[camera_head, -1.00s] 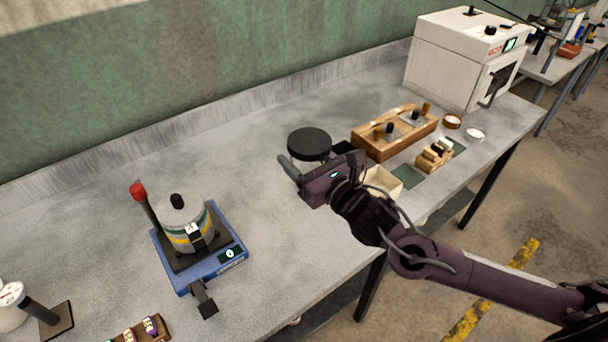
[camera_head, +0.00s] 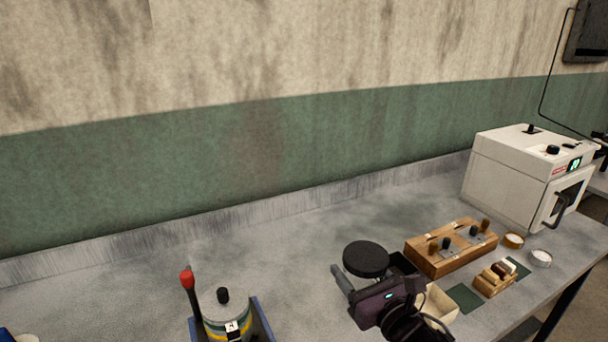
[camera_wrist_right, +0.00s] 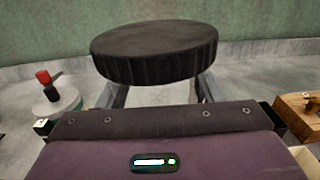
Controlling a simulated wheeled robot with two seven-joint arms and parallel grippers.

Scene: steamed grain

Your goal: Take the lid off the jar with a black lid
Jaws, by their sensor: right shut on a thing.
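The jar's black round lid (camera_head: 366,259) sits at the middle right in the head view. It is large and level in the right wrist view (camera_wrist_right: 155,52), above my fingers. A pale strip of the jar (camera_wrist_right: 160,96) shows beneath the lid, between the fingers; most of the jar is hidden. My right gripper (camera_head: 368,283) is shut on the jar just below the lid. The lid is still on the jar, as far as I can see. My left gripper is not in view.
A blue-based device with a grey canister (camera_head: 222,308) and red-tipped lever stands left. A wooden block with knobs (camera_head: 450,250), an open pale box (camera_head: 440,303) and small dishes (camera_head: 541,258) lie right, before a white oven (camera_head: 525,175). The bench behind the lid is clear.

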